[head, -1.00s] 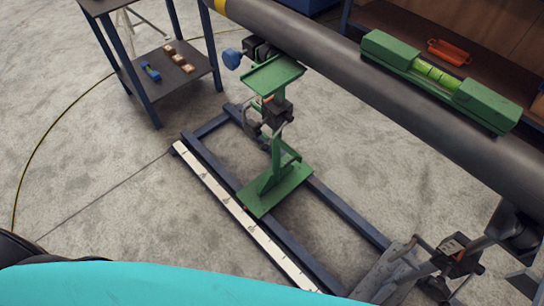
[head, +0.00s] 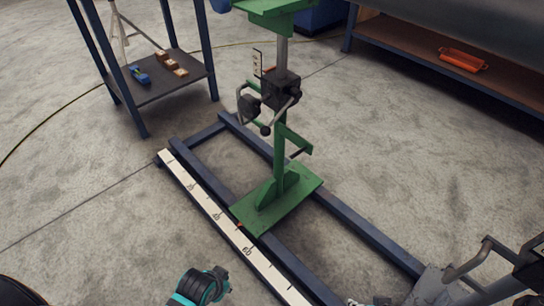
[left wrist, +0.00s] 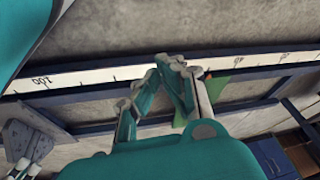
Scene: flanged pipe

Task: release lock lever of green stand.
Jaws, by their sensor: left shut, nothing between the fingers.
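The green stand stands upright on dark blue rails in the head view, with its post (head: 280,160) and foot (head: 275,208) visible. A dark clamp block (head: 280,90) sits around its grey inner tube. A thin grey lever (head: 282,117) with a dark ball end slants down across the front of the block. A bent crank handle shows at the block's left. My left gripper (left wrist: 172,64) is shut and empty in the left wrist view, above the scale strip, with part of the green foot (left wrist: 215,84) behind it. It is well away from the lever. My right gripper is out of view.
A white scale strip (head: 213,208) runs along the near rail. A grey stand (head: 480,283) is at the lower right. A shelf table (head: 165,90) with small blocks is at the back left. The pipe (head: 450,25) crosses the top right. Floor around the rails is clear.

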